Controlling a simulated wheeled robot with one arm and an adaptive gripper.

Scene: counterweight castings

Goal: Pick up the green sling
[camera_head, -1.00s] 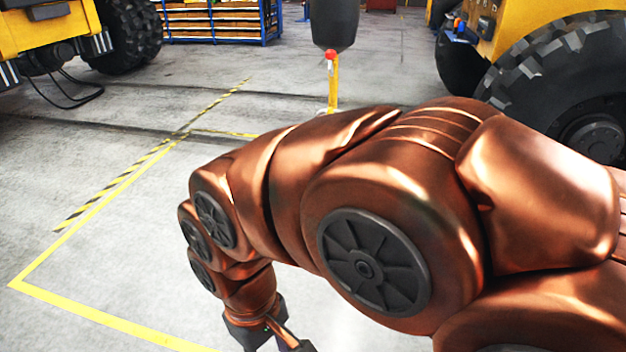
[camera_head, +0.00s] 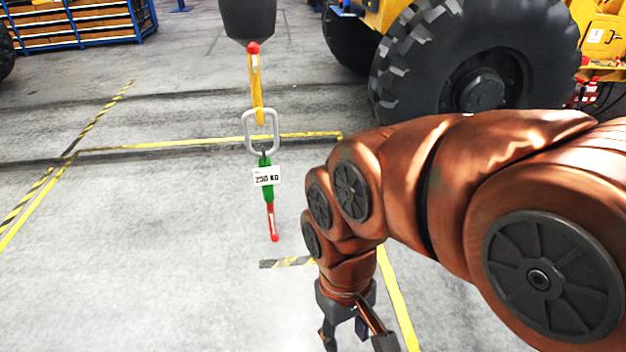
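The green sling (camera_head: 267,190) hangs from a grey metal ring (camera_head: 248,133) in the middle of the head view. It carries a white tag (camera_head: 267,176) reading what looks like 250 KG, and a red piece (camera_head: 273,222) hangs at its lower end. The ring hangs from a yellow hook piece (camera_head: 256,85) under a dark hoist block (camera_head: 247,18). My gripper (camera_head: 352,340) is at the bottom edge, lower and to the right of the sling, apart from it. Its fingers are spread with nothing seen between them, though the tips are partly cut off by the frame.
A large black tyre (camera_head: 405,75) of a yellow vehicle stands at the back right. A blue rack (camera_head: 148,22) with wooden layers is at the back left. Yellow floor lines (camera_head: 210,143) mark the grey floor, which is clear around the sling.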

